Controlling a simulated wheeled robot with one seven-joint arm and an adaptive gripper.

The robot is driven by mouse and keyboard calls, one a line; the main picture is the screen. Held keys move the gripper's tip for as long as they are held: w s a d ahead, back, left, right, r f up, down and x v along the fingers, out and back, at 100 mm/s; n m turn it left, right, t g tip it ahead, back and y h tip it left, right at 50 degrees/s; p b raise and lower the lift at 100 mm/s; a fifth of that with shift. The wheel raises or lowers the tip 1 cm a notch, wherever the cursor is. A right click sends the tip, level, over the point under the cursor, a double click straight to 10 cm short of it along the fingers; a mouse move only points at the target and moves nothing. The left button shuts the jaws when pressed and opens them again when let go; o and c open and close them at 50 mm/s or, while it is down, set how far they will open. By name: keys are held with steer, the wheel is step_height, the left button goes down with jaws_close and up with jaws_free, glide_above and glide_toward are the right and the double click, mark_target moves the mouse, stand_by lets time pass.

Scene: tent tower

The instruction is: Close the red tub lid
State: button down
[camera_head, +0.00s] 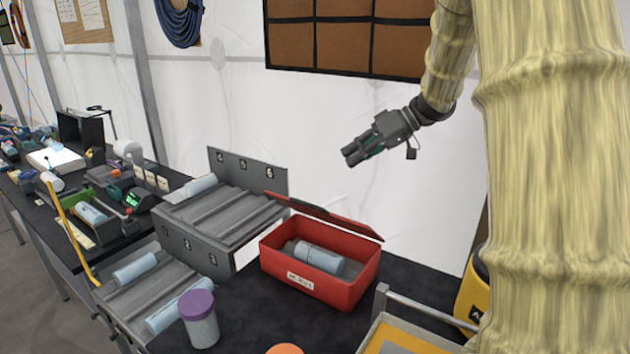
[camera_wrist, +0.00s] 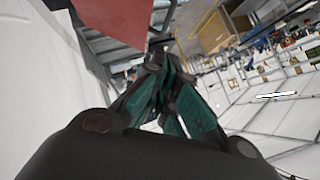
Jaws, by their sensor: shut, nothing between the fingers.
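The red tub (camera_head: 318,275) stands on the dark table, with a label on its front. Its lid (camera_head: 322,215) is raised along the back edge, tilted open, its dark underside edge and red face showing. A light blue cylinder with a grey end (camera_head: 320,258) lies inside the tub. My gripper (camera_head: 351,156) is above and behind the lid, to the upper right, apart from it, near the white wall. Its fingers are together and empty; they also show in the wrist view (camera_wrist: 165,95). A red flat surface, likely the lid (camera_wrist: 118,30), shows at the top of the wrist view.
A numbered grey rack (camera_head: 225,218) with light blue cylinders stands left of the tub. A purple-lidded jar (camera_head: 201,322) stands at the front left. A yellow tray with a grey handle (camera_head: 405,335) is at the front right. A cluttered bench lies at far left.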

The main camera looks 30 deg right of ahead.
steer(key=p+x, duration=0.1)
steer(key=x, duration=0.3)
steer(key=p+x, duration=0.1)
steer(key=x, duration=0.3)
steer(key=s+p+x, duration=0.1)
steer(key=x, duration=0.3)
steer(key=shift+a+f, duration=0.1)
steer(key=shift+f, duration=0.35)
steer(key=shift+s+a+f+p, duration=0.15)
steer(key=shift+a+f+p, duration=0.2)
steer(key=shift+f, duration=0.2)
